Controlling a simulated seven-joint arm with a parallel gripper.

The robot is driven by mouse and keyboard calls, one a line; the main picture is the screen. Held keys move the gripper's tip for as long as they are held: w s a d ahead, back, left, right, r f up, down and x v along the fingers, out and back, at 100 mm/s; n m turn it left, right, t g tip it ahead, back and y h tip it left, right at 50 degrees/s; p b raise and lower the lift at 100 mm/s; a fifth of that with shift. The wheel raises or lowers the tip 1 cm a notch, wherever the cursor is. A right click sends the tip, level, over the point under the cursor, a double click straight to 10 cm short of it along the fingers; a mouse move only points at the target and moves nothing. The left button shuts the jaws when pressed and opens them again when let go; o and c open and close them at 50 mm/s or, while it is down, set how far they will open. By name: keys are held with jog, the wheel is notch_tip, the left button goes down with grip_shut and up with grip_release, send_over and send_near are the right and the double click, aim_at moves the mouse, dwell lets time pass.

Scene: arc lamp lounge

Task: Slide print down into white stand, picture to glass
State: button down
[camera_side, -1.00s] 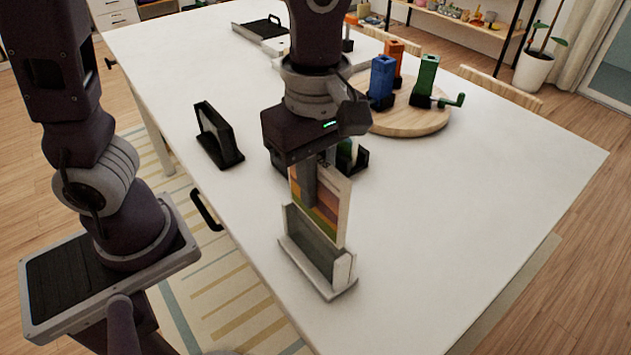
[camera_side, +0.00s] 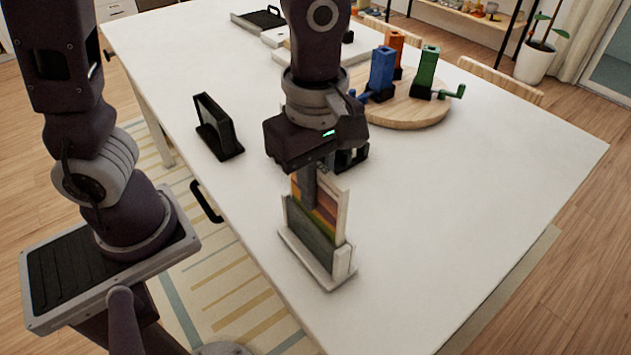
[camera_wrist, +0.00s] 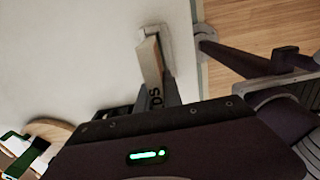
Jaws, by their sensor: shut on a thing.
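The print (camera_side: 328,208) is a thin upright board with coloured stripes on the face towards the side camera. Its lower part is inside the white stand (camera_side: 318,272), behind the grey glass pane (camera_side: 308,232), with the striped face on the glass side. Whether its bottom edge touches the stand's floor is hidden. My gripper (camera_side: 308,192) is shut on the print's upper part, one finger over the striped face. In the wrist view the print (camera_wrist: 151,62) shows nearly edge-on, with part of the stand (camera_wrist: 154,34) beyond it.
A black stand (camera_side: 218,130) is on the table to the left, and another dark holder (camera_side: 352,157) is just behind my gripper. A round wooden board (camera_side: 405,108) carries blue, orange and green blocks with cranks. The table is clear to the right; its front-left edge is close to the white stand.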

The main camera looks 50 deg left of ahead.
jog(key=shift+f, duration=1.6)
jog(key=c, duration=1.4)
grip_release()
notch_tip(320, 180, up, 7)
jog(key=shift+r, duration=0.1)
jog(key=s+a+r+m+t, duration=0.2)
jog(key=s+a+m, duration=0.2)
jog(key=m, duration=0.5)
jog(key=s+a+r+m+t, duration=0.3)
jog(key=s+a+m, duration=0.1)
jog(key=a+m, duration=0.3)
jog(key=shift+s+a+r+m+t, duration=0.2)
jog(key=shift+r+m+t, duration=0.15)
jog(key=shift+m, duration=0.65)
